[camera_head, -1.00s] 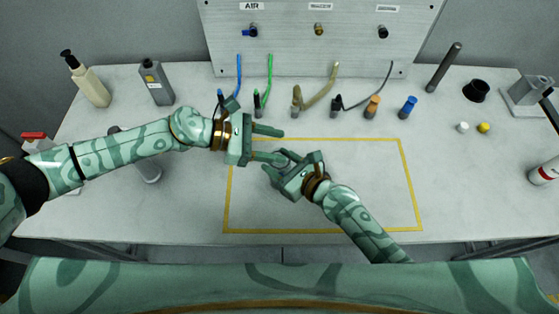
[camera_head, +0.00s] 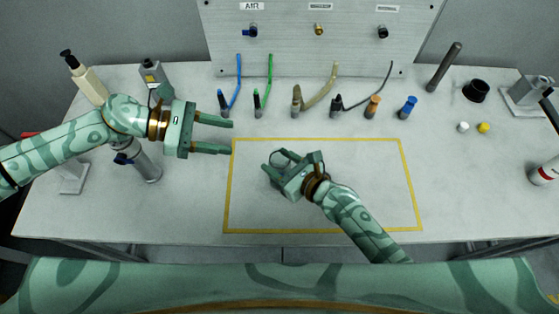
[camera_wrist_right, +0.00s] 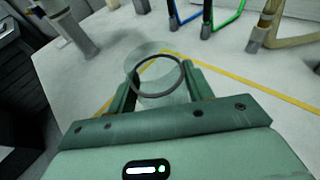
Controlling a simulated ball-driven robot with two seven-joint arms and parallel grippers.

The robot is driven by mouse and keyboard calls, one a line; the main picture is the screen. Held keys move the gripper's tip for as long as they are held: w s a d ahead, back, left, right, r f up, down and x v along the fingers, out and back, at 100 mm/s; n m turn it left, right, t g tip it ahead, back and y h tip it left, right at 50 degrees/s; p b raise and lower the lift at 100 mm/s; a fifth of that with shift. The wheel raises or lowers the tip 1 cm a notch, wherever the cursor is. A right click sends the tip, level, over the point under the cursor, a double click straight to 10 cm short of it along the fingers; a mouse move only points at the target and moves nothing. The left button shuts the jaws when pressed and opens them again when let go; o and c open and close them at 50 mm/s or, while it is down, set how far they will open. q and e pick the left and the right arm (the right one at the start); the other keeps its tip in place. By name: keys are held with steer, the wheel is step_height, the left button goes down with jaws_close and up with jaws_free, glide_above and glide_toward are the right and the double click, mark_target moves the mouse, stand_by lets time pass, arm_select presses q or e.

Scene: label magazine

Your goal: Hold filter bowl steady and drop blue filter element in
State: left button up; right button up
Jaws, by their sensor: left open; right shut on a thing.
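The clear filter bowl (camera_wrist_right: 151,78) with a dark rim ring shows in the right wrist view. My right gripper (camera_wrist_right: 160,80) is shut on it, a finger on each side. In the head view the bowl (camera_head: 287,158) is mostly hidden by my right gripper (camera_head: 292,163), inside the yellow outline. No blue element shows in the bowl. A short blue cylinder (camera_head: 408,107), apparently the blue filter element, stands at the back of the table, right of an orange-brown one (camera_head: 372,106). My left gripper (camera_head: 231,136) is open and empty, left of the bowl and apart from it.
Colored hoses with dark ends, such as the blue hose (camera_head: 237,82), lie along the back below the grey panel (camera_head: 320,55). A grey cylindrical unit (camera_head: 145,166) stands below my left arm. White and yellow caps (camera_head: 484,127) lie at right. The yellow-outlined area (camera_head: 402,170) is otherwise clear.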

steer(key=o, duration=1.1)
